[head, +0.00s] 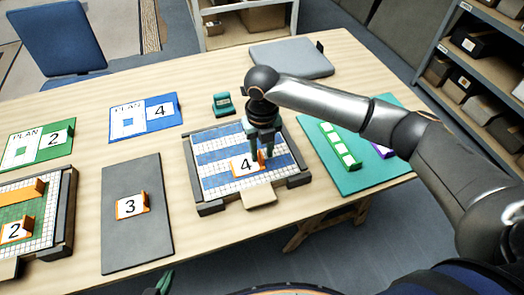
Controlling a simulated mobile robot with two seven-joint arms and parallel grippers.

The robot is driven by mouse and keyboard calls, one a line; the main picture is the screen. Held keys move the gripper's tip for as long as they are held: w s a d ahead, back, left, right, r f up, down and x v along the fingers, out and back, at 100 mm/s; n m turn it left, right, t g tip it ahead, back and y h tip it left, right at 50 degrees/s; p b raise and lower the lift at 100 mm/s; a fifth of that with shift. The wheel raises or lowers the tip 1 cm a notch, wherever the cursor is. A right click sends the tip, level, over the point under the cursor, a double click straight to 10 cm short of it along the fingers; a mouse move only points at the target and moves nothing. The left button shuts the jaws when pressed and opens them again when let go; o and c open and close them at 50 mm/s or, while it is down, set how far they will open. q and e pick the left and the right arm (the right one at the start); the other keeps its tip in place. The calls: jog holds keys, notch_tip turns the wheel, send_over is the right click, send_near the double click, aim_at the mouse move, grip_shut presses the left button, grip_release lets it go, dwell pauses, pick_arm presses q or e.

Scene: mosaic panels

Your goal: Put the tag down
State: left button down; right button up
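An orange tag with a white face marked 4 (243,167) is over the near middle of the blue-and-white mosaic panel (212,182). My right gripper (262,156) points down from above, its green fingers on both sides of the tag's orange right end; it looks shut on it. I cannot tell whether the tag touches the panel or is just above it. The panel lies in a dark frame (211,208) with a tan block at its front edge. My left gripper (164,283) shows only green fingertips at the bottom edge, and its opening is unclear.
A grey board with an orange 3 tag (131,205) lies left of the frame. A second mosaic with a 2 tag (15,232) is further left. Plan cards (144,115) and a teal block (222,103) lie behind. A green mat (345,175) lies right, under my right arm.

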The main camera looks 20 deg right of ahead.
notch_tip(320, 180, up, 12)
dwell(0.4)
